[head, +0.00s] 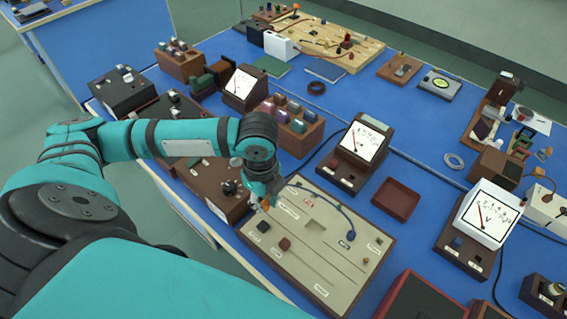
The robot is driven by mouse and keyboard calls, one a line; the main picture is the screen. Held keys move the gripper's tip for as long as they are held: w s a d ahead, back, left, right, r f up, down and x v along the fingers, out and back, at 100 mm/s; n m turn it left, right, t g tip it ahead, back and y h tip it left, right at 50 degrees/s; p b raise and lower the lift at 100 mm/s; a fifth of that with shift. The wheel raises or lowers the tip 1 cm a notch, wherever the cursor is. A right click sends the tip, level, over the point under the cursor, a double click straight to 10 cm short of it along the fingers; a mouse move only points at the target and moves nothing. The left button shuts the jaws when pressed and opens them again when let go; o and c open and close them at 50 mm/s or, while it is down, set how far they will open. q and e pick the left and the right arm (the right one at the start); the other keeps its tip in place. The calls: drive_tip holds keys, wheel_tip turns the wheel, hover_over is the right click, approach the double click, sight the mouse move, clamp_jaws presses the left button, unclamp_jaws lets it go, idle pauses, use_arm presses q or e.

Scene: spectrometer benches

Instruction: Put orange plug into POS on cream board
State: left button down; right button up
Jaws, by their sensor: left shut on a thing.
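The cream board (325,255) with a dark brown edge lies on the blue bench, just right of my left arm. It carries a blue cable (335,205), a dark red knob (285,243), a black knob (263,225) and small labels too small to read, so I cannot tell which socket is POS. My left gripper (262,206) points down over the board's upper left part. It is shut on a small orange piece that looks like the orange plug (267,205); the fingers partly hide it. Whether its tip touches the board cannot be told. My right gripper is not in view.
A meter (358,145) stands behind the board, and an empty red tray (395,200) lies to its right. A wooden block with coloured pieces (290,130) stands behind my left wrist. A brown box with knobs (215,185) is close on the left. Another meter (480,220) stands right.

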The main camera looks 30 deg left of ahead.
use_arm(q)
drive_tip(key=shift+s+a+r, duration=0.1)
drive_tip(key=shift+s+a, duration=0.05)
drive_tip(key=shift+s, duration=1.05)
drive_tip(key=shift+s+r, duration=0.25)
drive_tip(key=shift+s, duration=0.15)
drive_tip(key=w+d+r+p, duration=0.1)
drive_tip(key=w+d+p, duration=0.3)
drive_tip(key=w+p, duration=0.35)
drive_tip(key=w+d+r+p, duration=0.1)
drive_tip(key=w+d+p, duration=0.3)
drive_tip(key=w+p, duration=0.3)
drive_tip(key=shift+w+a+f+b, duration=0.15)
drive_tip(key=shift+f+b, duration=1.1)
drive_tip(key=shift+b, duration=0.15)
drive_tip(key=shift+w+a+f+b, duration=0.1)
drive_tip(key=shift+f+b, duration=1.15)
drive_tip(key=shift+b, duration=0.15)
drive_tip(key=shift+f+b, duration=0.45)
drive_tip(key=shift+f, duration=0.6)
drive_tip(key=c, duration=1.1)
unclamp_jaws()
